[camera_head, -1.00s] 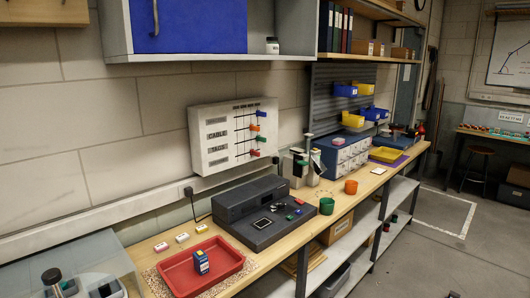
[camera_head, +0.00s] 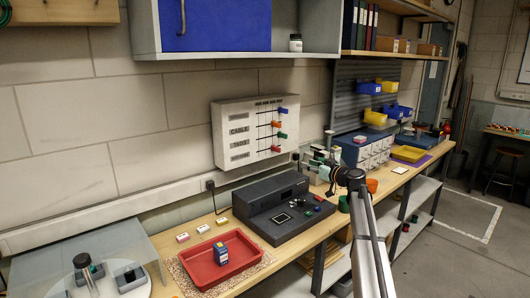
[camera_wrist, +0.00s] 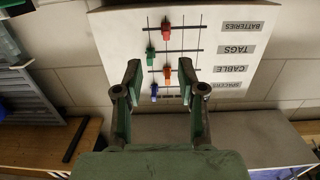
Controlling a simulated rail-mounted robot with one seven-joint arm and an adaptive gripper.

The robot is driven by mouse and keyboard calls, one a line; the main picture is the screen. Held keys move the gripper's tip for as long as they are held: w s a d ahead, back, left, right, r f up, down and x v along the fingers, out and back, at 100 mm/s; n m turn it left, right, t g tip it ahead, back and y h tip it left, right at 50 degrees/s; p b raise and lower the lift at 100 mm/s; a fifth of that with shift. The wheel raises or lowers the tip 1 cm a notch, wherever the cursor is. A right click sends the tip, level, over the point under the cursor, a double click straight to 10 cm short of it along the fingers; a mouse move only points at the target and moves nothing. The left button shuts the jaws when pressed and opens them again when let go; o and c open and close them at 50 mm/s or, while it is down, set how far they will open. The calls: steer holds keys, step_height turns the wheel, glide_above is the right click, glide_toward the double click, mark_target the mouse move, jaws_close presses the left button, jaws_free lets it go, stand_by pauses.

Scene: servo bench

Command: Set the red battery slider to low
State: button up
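The white slider panel (camera_head: 232,162) hangs on the wall behind the bench, with labelled rows. The red battery slider (camera_head: 276,149) is on its lowest row, toward the right of the track. In the wrist view the panel appears upside down, with the red slider (camera_wrist: 166,27) at top, level with the BATTERIES label (camera_wrist: 250,27). Green (camera_wrist: 150,57), orange (camera_wrist: 167,74) and blue (camera_wrist: 154,92) sliders sit on the other rows. My gripper (camera_wrist: 160,70) is open and empty, apart from the panel. In the head view my gripper (camera_head: 318,161) is right of the panel.
Below the panel stands a dark console (camera_head: 262,206). A red tray (camera_head: 240,268) with a blue box (camera_head: 221,254) lies left of it. Drawers (camera_head: 366,151) and bins stand to the right. A cabinet (camera_head: 300,58) overhangs above the panel. Space directly before the panel looks clear.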

mark_target(280, 149)
steer(key=shift+y, duration=0.3)
steer(key=r+p+x, duration=0.1)
steer(key=p+x, duration=0.1)
steer(key=x, duration=0.3)
steer(key=r+p+x, duration=0.1)
steer(key=p+x, duration=0.1)
steer(key=x, duration=0.4)
steer(key=r+p+x, duration=0.1)
steer(key=p+x, duration=0.1)
steer(key=x, duration=0.3)
steer(key=shift+w+a, duration=0.15)
steer(key=shift+a, duration=0.3)
steer(key=shift+x, duration=0.8)
steer(key=shift+f, duration=0.1)
jaws_close()
